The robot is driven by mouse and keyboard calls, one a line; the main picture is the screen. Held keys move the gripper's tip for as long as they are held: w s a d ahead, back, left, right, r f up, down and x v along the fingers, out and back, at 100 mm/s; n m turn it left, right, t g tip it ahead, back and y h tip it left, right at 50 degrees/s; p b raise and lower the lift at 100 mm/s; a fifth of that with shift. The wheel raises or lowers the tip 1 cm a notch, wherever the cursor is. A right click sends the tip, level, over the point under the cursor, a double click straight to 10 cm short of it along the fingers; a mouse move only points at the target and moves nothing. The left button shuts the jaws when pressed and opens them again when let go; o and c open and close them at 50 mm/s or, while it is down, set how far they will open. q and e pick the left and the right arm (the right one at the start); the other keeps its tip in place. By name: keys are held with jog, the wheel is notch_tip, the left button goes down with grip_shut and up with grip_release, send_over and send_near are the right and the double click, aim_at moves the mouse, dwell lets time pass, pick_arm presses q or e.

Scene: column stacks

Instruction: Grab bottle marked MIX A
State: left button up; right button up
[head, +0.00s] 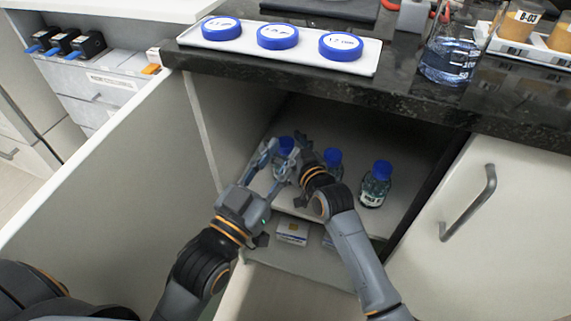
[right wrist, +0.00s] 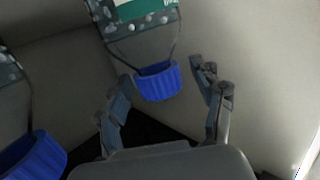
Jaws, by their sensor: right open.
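Three clear bottles with blue caps stand on the shelf inside an open cabinet: a left one (head: 285,145), a middle one (head: 333,158) and a right one (head: 376,185). No label can be read as MIX A. My left gripper (head: 276,158) is open, its fingers spread in front of the left bottle and partly hiding it. My right gripper (head: 299,142) is beside that bottle, close to the left gripper. In the right wrist view, my right gripper (right wrist: 166,98) is open, with a bottle's blue cap (right wrist: 158,81) between and beyond its fingers. That bottle has a green-and-white label.
A dark countertop (head: 400,100) overhangs the cabinet. On it are a white tray (head: 290,53) with three blue lids and a flask (head: 449,60) of blue liquid. A cabinet door (head: 110,190) stands open at left. Another blue cap (right wrist: 33,160) shows in the right wrist view.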

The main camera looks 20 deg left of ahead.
grip_shut()
jog(key=shift+r, duration=0.1)
dwell(0.4)
